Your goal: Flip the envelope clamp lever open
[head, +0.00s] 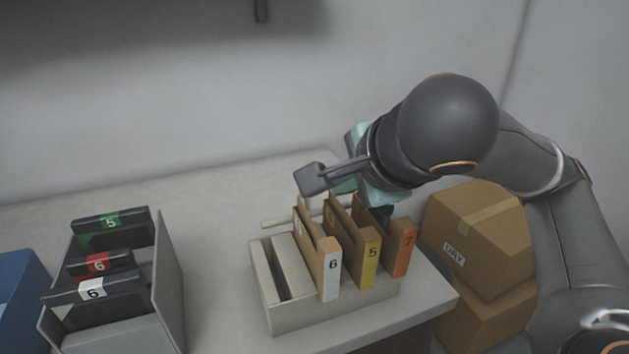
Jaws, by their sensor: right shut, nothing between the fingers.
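A pale rack (335,318) on the table holds brown envelopes upright: one with a white 6 tab (331,275), one with a yellow 5 tab (366,265) and one with an orange 7 tab (402,249). A thin pale bar (283,221) shows behind the rack's back left edge; I cannot tell if it is the clamp lever. My right gripper (382,212) is shut and empty, pointing down at the rear of the 7 envelope. Its tips are mostly hidden, so contact is unclear. My left gripper is out of view.
A grey bin (171,285) with dark folders tabbed 5, 6 and 6 stands at the left, beside a blue bin (20,303). Cardboard boxes (480,240) are stacked at the right past the table edge. The table (215,250) is clear between bin and rack.

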